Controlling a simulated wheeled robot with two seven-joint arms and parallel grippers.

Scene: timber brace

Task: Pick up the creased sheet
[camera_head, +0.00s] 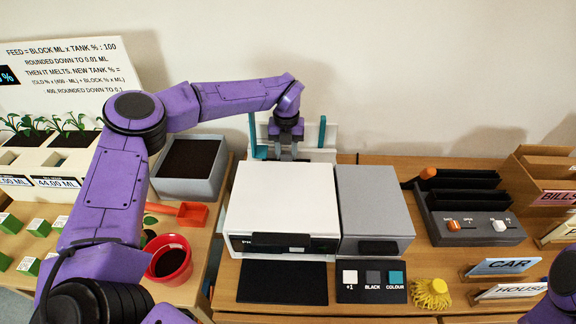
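A white printer (281,205) with a grey side unit (372,205) stands on the middle table. Behind it is a rack with teal uprights (322,132) and a pale panel (325,155). My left gripper (287,152) points down at this rack, just behind the printer's back edge. Its fingertips are partly hidden, and I cannot tell whether they are open or hold anything. I cannot make out a creased sheet; the pale surface by the gripper is too small to tell. My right gripper is out of view; only part of my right arm shows at the lower right.
A black mat (282,281), a button panel (371,283) and a yellow spiky object (431,293) lie in front. A black slotted device (470,226) and label stands (503,267) are right. A red pot (169,260) and grey bin (190,168) are left.

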